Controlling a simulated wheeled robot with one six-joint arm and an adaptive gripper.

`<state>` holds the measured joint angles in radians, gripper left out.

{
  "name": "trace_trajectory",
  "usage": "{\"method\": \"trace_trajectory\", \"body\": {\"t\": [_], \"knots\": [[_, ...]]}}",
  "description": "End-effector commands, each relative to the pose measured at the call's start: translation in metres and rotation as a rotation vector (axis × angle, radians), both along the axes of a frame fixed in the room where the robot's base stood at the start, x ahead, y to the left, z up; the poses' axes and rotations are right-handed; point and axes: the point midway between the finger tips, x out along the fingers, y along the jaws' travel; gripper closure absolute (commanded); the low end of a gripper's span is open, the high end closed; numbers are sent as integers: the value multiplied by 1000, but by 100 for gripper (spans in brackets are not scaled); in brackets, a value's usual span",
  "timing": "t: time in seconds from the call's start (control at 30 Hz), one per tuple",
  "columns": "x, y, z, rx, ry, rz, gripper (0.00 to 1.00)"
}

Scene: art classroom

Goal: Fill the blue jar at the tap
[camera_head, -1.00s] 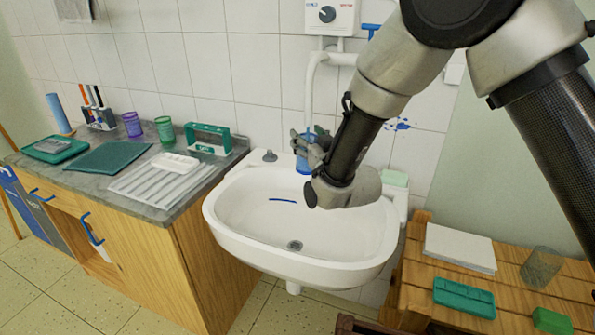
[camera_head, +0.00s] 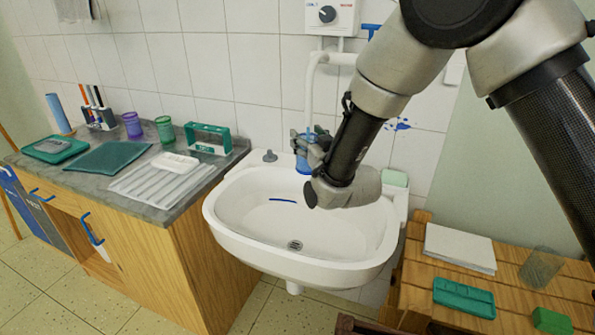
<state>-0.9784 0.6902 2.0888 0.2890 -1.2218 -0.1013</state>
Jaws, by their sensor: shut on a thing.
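The blue jar (camera_head: 304,164) is at the back of the white sink (camera_head: 232,226), below the white tap pipe (camera_head: 309,90). My gripper (camera_head: 312,145) is shut on the jar from the right and hides part of it. The jar looks upright. I cannot see into it, and I cannot tell whether water is running. A white water heater box (camera_head: 331,17) with a dark knob is on the wall above, and a blue handle (camera_head: 371,28) is to its right.
The counter (camera_head: 88,183) at left holds green and purple cups, trays and a brush holder (camera_head: 98,115). A wooden slatted table (camera_head: 412,290) at right bears paper (camera_head: 460,247), a clear glass (camera_head: 540,267) and a green tray (camera_head: 463,297). A soap block (camera_head: 395,178) sits on the sink's right rim.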

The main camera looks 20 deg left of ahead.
Motion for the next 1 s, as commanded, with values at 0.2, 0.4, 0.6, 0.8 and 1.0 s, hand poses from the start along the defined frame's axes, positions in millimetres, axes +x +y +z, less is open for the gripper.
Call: {"method": "trace_trajectory", "body": {"t": [0.2, 0.4, 0.6, 0.8, 1.0], "knots": [[-9, 1, 1, 1, -1, 2, 78], [-33, 4, 1, 1, 0, 3, 78], [-57, 6, 0, 1, 1, 2, 78], [-73, 6, 1, 1, -1, 1, 78], [-75, 6, 1, 1, -1, 0, 78]]}}
